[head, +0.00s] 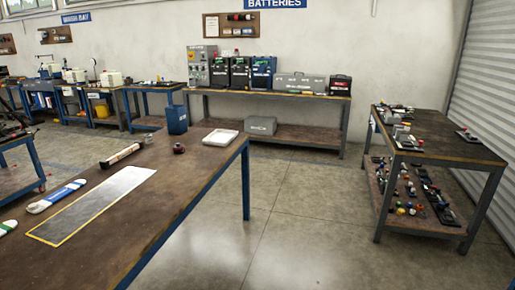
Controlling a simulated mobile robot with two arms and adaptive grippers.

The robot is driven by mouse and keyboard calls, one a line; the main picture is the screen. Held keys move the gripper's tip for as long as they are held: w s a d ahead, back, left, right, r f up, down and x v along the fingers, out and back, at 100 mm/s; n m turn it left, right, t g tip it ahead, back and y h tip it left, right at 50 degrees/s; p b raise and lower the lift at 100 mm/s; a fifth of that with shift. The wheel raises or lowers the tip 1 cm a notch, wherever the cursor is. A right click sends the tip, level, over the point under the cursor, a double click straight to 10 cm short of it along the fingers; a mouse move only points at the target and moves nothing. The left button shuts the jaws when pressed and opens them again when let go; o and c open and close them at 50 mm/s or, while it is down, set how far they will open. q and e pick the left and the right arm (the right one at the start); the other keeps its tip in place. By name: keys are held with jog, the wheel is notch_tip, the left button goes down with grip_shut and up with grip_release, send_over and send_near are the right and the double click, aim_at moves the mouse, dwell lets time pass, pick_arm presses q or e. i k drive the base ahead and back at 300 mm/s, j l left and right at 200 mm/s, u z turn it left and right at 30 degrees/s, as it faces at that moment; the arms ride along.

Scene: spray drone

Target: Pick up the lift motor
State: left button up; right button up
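A small dark round part with a reddish patch (179,149) sits on the near workbench (165,215), between a black tube and a white tray. It may be the lift motor, but it is too small to tell. Several small parts also lie on the right bench (440,147) and its lower shelf, too small to name. Neither of my grippers is in view.
A battery bench (270,95) stands behind. The floor (300,225) between benches is clear.

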aim_at(179, 148)
jog(key=i+u, duration=0.1)
jog(key=i, duration=0.85)
jog(key=i+l+u, duration=0.1)
jog(key=i, duration=0.85)
jog(key=i+l+u, duration=0.1)
jog(key=i+u, duration=0.3)
jog(key=i+l+u, duration=0.2)
jog(key=u, duration=0.2)
jog(key=i+l+u, duration=0.25)
jog(key=u, duration=0.15)
jog(key=i+l+u, duration=0.2)
jog(key=l+u, duration=0.25)
jog(key=j, duration=0.1)
